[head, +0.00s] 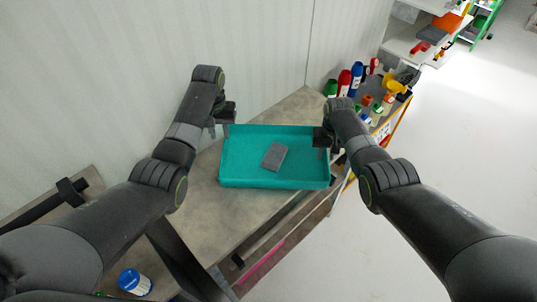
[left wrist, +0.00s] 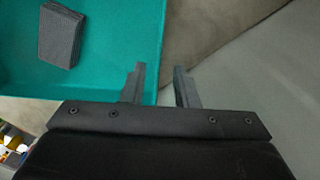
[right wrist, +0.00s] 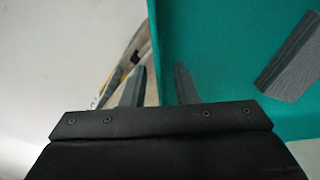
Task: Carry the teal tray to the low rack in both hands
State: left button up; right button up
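The teal tray (head: 230,182) is a shallow rectangular tray on or just above the grey-brown bench top in the head view, its right end over the bench's edge. A dark grey block (head: 274,156) lies flat inside it. My left gripper (head: 226,118) is at the tray's left wall; in the left wrist view its open fingers (left wrist: 159,85) stand on either side of the rim, with a gap. My right gripper (head: 325,138) is at the right wall; in the right wrist view its open fingers (right wrist: 159,85) also straddle the rim. I cannot make out the low rack.
Bench top (head: 208,215) is clear left and front of the tray. A blue-and-white can (head: 134,282) stands at lower left. Right of the bench, a shelf holds red bottles (head: 344,83), a blue bottle (head: 356,76) and small coloured parts. A wall is behind; the pale floor (head: 460,150) is open at right.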

jog(key=shift+r, duration=0.1)
pick_arm(q)
notch_tip(320, 180, up, 3)
jog(key=shift+f, duration=0.1)
pick_arm(e)
notch_tip(320, 180, up, 12)
dwell(0.5)
jog(key=shift+f, duration=0.2)
dwell(0.3)
